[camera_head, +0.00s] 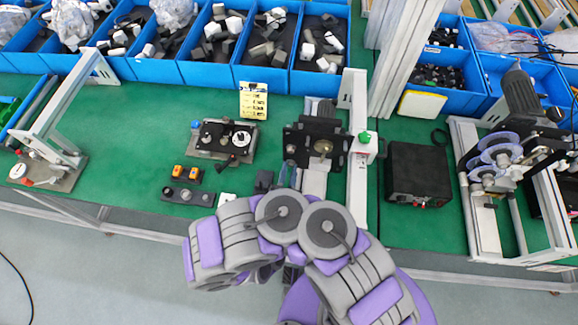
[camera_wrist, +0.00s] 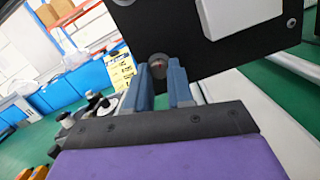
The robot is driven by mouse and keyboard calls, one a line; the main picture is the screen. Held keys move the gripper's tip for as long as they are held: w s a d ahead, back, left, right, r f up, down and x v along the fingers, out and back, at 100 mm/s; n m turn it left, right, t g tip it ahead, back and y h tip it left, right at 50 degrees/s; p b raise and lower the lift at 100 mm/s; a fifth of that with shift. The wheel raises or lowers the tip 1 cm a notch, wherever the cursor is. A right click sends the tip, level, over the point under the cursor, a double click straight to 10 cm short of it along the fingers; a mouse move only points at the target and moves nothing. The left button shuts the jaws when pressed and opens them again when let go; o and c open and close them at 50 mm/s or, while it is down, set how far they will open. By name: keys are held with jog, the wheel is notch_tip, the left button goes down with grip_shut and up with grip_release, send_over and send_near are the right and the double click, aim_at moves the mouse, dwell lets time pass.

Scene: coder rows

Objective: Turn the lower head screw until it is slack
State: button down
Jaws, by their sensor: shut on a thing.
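The lower head screw (camera_wrist: 157,62) shows in the wrist view as a small round grey metal head against a black plate (camera_wrist: 215,40). My gripper (camera_wrist: 161,72) has its two blue-grey fingers on either side of the screw head and is shut on it. The fingers hide part of the screw. In the head view, the black machine head (camera_head: 312,137) with a brass round part stands at the bench's middle, just beyond my arm. My arm covers the near side of it, and I cannot make out the screw there.
Blue bins (camera_head: 262,75) of parts line the back of the green bench (camera_head: 120,130). A black box (camera_head: 418,172) stands right of the machine, past a pale upright post (camera_head: 358,180). A small fixture (camera_head: 222,140) and a button box (camera_head: 188,196) stand to the left.

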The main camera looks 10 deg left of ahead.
jog(key=n+y, duration=0.1)
jog(key=n, duration=0.2)
jog(key=shift+n+b, duration=0.35)
jog(key=shift+n, duration=0.05)
jog(key=n+y, duration=0.1)
jog(key=n, duration=0.4)
jog(key=shift+d, duration=0.2)
jog(key=c, duration=1.1)
grip_release()
jog(key=shift+s, duration=0.1)
jog(key=m+p, duration=0.1)
jog(key=m, duration=0.1)
jog(key=m+h, duration=0.1)
jog(key=m, duration=0.2)
jog(key=shift+r+p, duration=0.2)
jog(key=shift+p, duration=0.2)
jog(key=m+h+p, duration=0.1)
jog(key=m, duration=0.5)
jog(key=shift+a+f+h+p, duration=0.15)
jog(key=shift+a+h+p, duration=0.05)
jog(key=shift+h+p, duration=0.2)
jog(key=shift+c, duration=0.5)
grip_shut()
